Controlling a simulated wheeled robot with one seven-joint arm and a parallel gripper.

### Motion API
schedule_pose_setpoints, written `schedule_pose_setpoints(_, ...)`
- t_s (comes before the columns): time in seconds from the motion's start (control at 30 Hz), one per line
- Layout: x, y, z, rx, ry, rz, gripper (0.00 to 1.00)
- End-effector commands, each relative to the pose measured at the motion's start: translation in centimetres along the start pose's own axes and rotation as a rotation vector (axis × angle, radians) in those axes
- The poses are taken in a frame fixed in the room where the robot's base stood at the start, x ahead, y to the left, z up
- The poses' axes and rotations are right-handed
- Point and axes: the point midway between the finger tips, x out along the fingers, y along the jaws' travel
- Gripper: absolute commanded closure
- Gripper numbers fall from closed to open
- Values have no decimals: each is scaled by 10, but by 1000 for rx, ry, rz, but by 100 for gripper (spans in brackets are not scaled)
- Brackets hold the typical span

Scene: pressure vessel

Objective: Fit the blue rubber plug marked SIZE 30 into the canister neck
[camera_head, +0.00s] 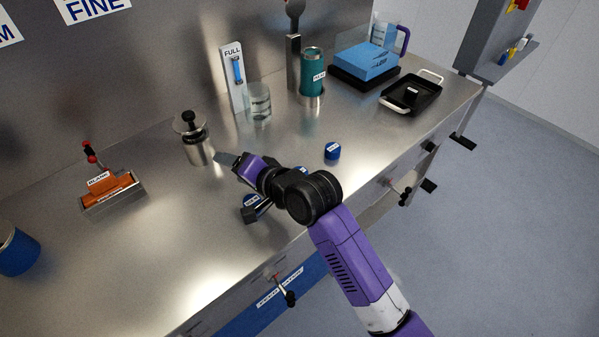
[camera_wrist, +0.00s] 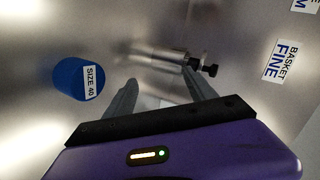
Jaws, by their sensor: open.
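Three blue plugs show in the head view. One (camera_head: 333,151) stands to the right of my arm; its white label is too small to read. Another (camera_head: 301,169) is mostly hidden behind my arm. The third (camera_head: 251,201) is partly hidden on the front side of my arm. In the wrist view, a blue plug marked SIZE 40 (camera_wrist: 72,78) lies left of my fingers. I cannot read SIZE 30 anywhere. My gripper (camera_head: 223,157) is open and empty above the bench, its fingers (camera_wrist: 160,74) beside a metal canister (camera_head: 198,150) with a black knob. I cannot tell whether this is the task's canister.
An orange block sits in a metal tray (camera_head: 117,203) at left. A blue container (camera_head: 15,252) stands at the left edge. A FULL gauge (camera_head: 232,78), glass beaker (camera_head: 259,103), teal canister (camera_head: 312,66) and black pan (camera_head: 412,94) stand behind. The steel bench front-left is clear.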

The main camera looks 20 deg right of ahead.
Motion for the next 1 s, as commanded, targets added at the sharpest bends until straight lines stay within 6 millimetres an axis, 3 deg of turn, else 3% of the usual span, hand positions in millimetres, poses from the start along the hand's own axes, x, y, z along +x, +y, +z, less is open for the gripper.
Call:
schedule_pose_setpoints(0.1,15,4,-5,146,-108,152,35)
schedule_pose_setpoints(0.27,15,17,-16,329,-178,392,35)
schedule_pose_setpoints(0.47,-16,34,-52,549,-130,752,35)
schedule_pose_setpoints(0.7,-74,42,-102,750,66,1099,35)
schedule_pose_setpoints(0.83,-89,44,-113,793,125,1170,35)
schedule_pose_setpoints(1.0,-86,58,-110,804,138,1187,35)
